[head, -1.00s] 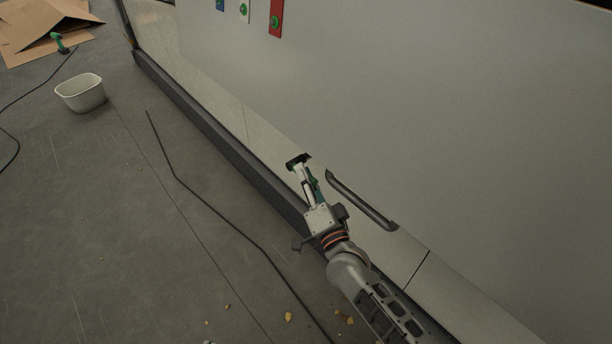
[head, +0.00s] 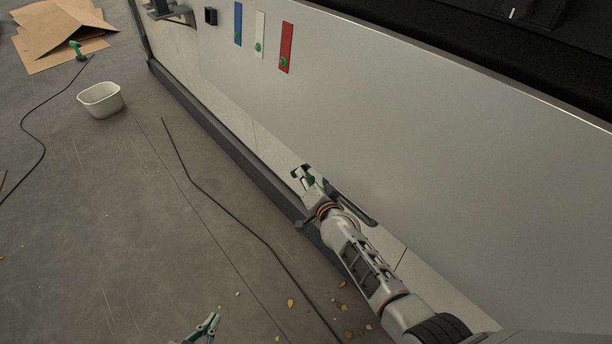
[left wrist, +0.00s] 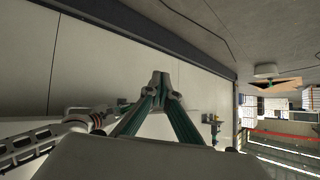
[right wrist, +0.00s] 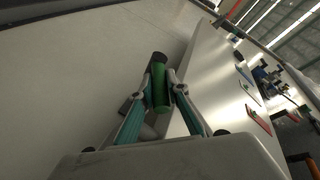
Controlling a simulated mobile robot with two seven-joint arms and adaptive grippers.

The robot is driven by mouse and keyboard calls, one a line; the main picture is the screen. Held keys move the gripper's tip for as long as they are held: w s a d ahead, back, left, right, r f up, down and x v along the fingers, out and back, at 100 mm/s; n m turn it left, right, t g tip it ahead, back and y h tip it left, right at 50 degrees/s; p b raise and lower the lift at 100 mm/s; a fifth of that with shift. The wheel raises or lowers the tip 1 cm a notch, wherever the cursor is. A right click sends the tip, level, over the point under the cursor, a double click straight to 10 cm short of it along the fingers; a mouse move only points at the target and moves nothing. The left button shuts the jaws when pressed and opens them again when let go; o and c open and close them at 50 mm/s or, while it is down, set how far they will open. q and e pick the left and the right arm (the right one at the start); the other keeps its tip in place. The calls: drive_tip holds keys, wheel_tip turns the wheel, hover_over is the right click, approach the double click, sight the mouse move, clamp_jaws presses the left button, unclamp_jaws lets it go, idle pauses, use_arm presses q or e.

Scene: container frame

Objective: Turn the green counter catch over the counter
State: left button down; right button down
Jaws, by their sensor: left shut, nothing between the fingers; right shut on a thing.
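The green counter catch (right wrist: 160,90) is a green cylinder with a dark end, held between the fingers of my right gripper (right wrist: 160,82) in the right wrist view. My left gripper (head: 210,324) is at the bottom edge of the head view, over the floor, away from the catch. In the left wrist view its fingertips (left wrist: 160,78) are together and empty.
A white tub (head: 100,100), cardboard (head: 65,25) and a black cable (head: 200,195) lie on the floor.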

drive_tip(key=shift+w+r+p, duration=0.2)
drive_tip(key=shift+r+p, duration=0.2)
drive_tip(key=shift+r, duration=0.05)
drive_tip(key=c, duration=2)
unclamp_jaws()
drive_tip(key=shift+f, duration=0.1)
drive_tip(key=shift+o, duration=0.2)
drive_tip(key=shift+s+f, duration=0.1)
drive_tip(key=shift+s+f+g, duration=0.1)
drive_tip(key=shift+g, duration=0.2)
drive_tip(key=shift+s, duration=0.45)
drive_tip(key=v, duration=1.1)
drive_tip(key=shift+r, duration=0.25)
drive_tip(key=shift+d, duration=0.1)
drive_tip(key=shift+c, duration=0.4)
